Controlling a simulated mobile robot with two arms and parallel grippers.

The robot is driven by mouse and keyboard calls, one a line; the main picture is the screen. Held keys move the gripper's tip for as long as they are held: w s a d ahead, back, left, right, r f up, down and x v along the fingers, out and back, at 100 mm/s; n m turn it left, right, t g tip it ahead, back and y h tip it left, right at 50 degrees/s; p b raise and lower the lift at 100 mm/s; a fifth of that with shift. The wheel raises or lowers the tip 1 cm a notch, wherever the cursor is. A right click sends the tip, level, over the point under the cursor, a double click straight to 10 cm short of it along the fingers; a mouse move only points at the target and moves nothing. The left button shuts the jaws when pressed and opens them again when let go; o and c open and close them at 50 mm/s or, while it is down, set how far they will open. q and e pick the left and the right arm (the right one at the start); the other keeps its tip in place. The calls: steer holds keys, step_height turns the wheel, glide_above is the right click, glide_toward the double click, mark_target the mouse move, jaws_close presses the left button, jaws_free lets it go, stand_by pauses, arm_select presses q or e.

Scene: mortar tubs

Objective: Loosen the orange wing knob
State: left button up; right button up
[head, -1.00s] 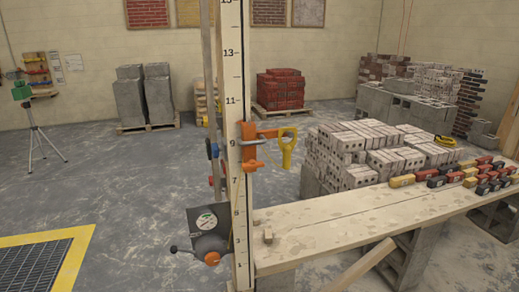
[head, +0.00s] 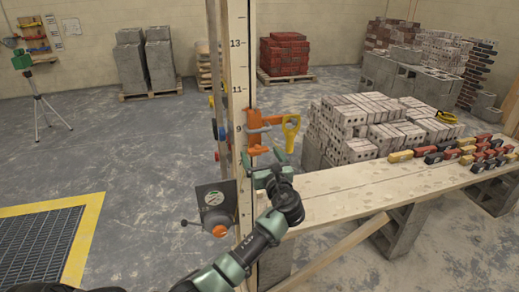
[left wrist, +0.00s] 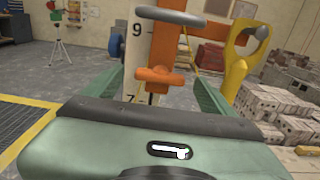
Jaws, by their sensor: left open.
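The orange wing knob (left wrist: 160,78) sits on the front of an orange clamp on the numbered wooden staff (left wrist: 138,60), between marks 9 and 7. In the head view the knob (head: 257,150) shows small, just above my gripper. My left gripper (head: 265,165) is open, its green fingers pointing at the staff. In the left wrist view one finger is left of the knob and one right of it, with gaps on both sides; I cannot tell how far the tips reach. My right gripper is not in view.
A grey bar (left wrist: 169,16) crosses above the knob, and a yellow handle (left wrist: 237,58) hangs to its right. A crank box with an orange hub (head: 220,231) is low on the staff.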

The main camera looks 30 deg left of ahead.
arm_select(q)
steer(key=shift+x, duration=1)
steer(key=c, duration=1.4)
steer(key=shift+f, duration=0.1)
steer(key=n+b, duration=0.2)
steer(key=n, duration=0.2)
steer(key=shift+f+n+b, duration=0.15)
steer(key=shift+n+b, duration=0.15)
steer(key=shift+b, duration=0.05)
steer(key=n+b, duration=0.3)
steer(key=n, duration=0.1)
steer(key=n+b, duration=0.4)
steer(key=n, duration=0.1)
steer(key=shift+f, duration=0.1)
steer(key=shift+n+b, duration=1.7)
steer(key=shift+n, duration=0.4)
